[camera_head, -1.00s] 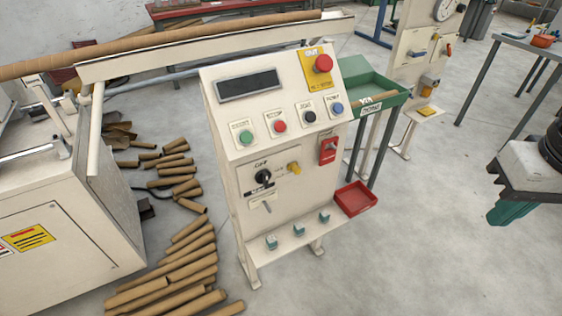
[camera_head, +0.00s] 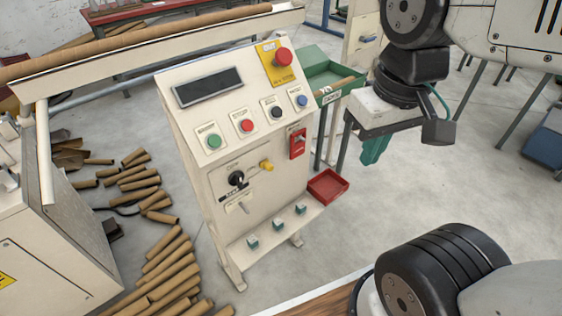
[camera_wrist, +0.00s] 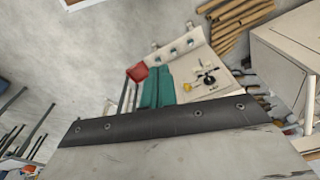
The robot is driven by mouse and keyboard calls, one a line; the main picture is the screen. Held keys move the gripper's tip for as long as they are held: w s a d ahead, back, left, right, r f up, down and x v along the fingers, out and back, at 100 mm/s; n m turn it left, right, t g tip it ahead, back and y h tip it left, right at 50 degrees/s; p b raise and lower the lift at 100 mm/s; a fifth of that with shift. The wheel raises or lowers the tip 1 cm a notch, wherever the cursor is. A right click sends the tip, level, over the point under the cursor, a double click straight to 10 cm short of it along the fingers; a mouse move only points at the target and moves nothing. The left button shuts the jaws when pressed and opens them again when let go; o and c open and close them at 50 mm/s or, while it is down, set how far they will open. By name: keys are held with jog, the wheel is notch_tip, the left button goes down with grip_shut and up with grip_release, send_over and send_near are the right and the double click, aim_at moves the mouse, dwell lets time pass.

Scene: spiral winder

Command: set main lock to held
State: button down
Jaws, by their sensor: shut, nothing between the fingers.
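The cream control cabinet (camera_head: 215,150) stands left of centre in the head view. On its lower front are a black rotary knob (camera_head: 237,179), a yellow knob (camera_head: 266,166) and a small lever on a plate (camera_head: 243,206). A red switch unit (camera_head: 298,142) sits at its right edge. The labels are too small to read, so I cannot tell which is the main lock or its setting. My gripper (camera_head: 372,150), with teal fingers, is shut and empty, right of the cabinet and apart from it. In the wrist view, the fingers (camera_wrist: 157,88) show before the inverted cabinet (camera_wrist: 195,72).
A red tray (camera_head: 328,186) is at the cabinet's lower right, and a green tray (camera_head: 325,72) stands behind. Cardboard tubes (camera_head: 165,262) litter the floor to the left. A long tube (camera_head: 130,42) runs behind the cabinet.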

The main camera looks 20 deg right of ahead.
jog(key=w+f+g+y, duration=0.1)
jog(key=w+f+y, duration=0.4)
jog(key=w, duration=0.3)
jog(key=w+f+g+y, duration=0.1)
jog(key=w+f+y, duration=0.4)
jog(key=w, duration=0.4)
jog(key=w+d+f+m+t+y, duration=0.1)
jog(key=w+d+f+t, duration=0.3)
jog(key=f, duration=0.4)
jog(key=w+d+f+m+t+y, duration=0.2)
jog(key=w+d+f+t, duration=0.2)
jog(key=w+d+f, duration=0.2)
notch_tip(320, 180, down, 2)
jog(key=shift+f, duration=0.2)
